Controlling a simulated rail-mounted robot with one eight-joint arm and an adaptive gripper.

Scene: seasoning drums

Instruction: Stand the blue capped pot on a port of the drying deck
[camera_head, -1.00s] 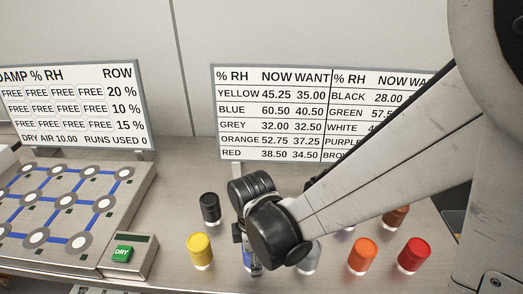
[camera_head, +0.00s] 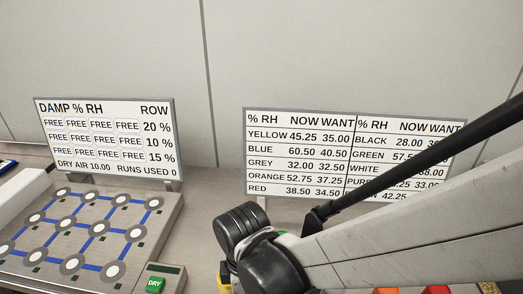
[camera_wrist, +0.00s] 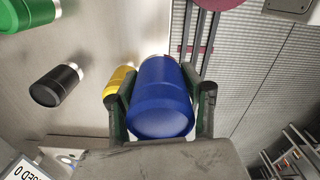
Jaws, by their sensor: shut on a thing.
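The blue pot (camera_wrist: 161,98) sits between the two fingers of my gripper (camera_wrist: 160,92) in the wrist view, with a finger against each side. Its rounded blue end faces the camera, and a pale end shows beyond it. I cannot tell whether it is clear of the table. In the head view my arm and the lower frame edge hide the pot and the fingers. The drying deck (camera_head: 160,222) lies at the left of the head view, with rows of round ports joined by blue lines. The ports in view look empty.
A DRY button box (camera_head: 155,284) stands at the deck's right front. A damp sign (camera_head: 105,135) and a humidity sign (camera_head: 345,150) stand behind. A yellow pot (camera_wrist: 119,80) is close beside my left finger; black (camera_wrist: 55,86) and green (camera_wrist: 32,12) pots are farther left.

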